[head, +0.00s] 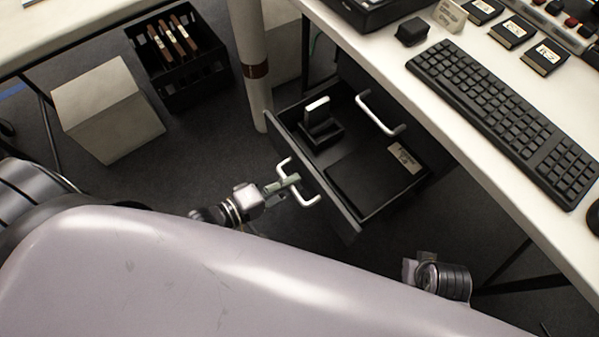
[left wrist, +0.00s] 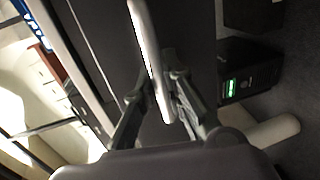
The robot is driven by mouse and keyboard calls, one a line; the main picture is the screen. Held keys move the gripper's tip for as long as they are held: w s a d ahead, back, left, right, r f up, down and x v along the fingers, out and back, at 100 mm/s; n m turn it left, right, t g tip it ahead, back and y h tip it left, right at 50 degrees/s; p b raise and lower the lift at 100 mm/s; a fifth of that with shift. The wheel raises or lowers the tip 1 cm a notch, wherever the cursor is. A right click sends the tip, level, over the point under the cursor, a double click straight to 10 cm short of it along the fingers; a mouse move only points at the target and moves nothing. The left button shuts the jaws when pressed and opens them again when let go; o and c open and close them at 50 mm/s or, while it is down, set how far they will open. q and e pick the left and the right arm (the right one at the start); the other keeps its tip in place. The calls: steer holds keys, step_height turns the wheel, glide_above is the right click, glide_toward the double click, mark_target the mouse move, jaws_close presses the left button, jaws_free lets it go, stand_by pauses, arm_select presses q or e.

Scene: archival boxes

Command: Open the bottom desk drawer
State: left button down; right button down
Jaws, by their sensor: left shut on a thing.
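The bottom desk drawer (head: 348,212) stands pulled out from under the desk, its inside showing in the head view. Its white handle (head: 307,199) is on the dark front panel. My left gripper (head: 287,184) is shut on this handle. In the left wrist view, the pale handle bar (left wrist: 143,40) runs down between the two fingers of my left gripper (left wrist: 160,100). A second white handle (head: 380,115) shows above and behind the open drawer. Part of my right arm's end (head: 437,278) shows at the lower right, away from the drawer; its fingers are not clear.
The drawer holds a black holder (head: 318,125), a dark flat folder and a label card (head: 405,157). A keyboard (head: 500,115) lies on the white desk. A pale box (head: 105,105) and a black crate (head: 180,92) stand on the floor at left, near a pale column (head: 250,50).

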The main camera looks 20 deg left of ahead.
arm_select(q)
steer(key=shift+s+a, duration=0.25)
steer(key=shift+s, duration=0.05)
arm_select(e)
steer(key=shift+f, duration=0.3)
arm_select(q)
steer(key=c, duration=1.7)
jaws_free()
steer(key=shift+o, duration=0.2)
steer(key=v, duration=1.2)
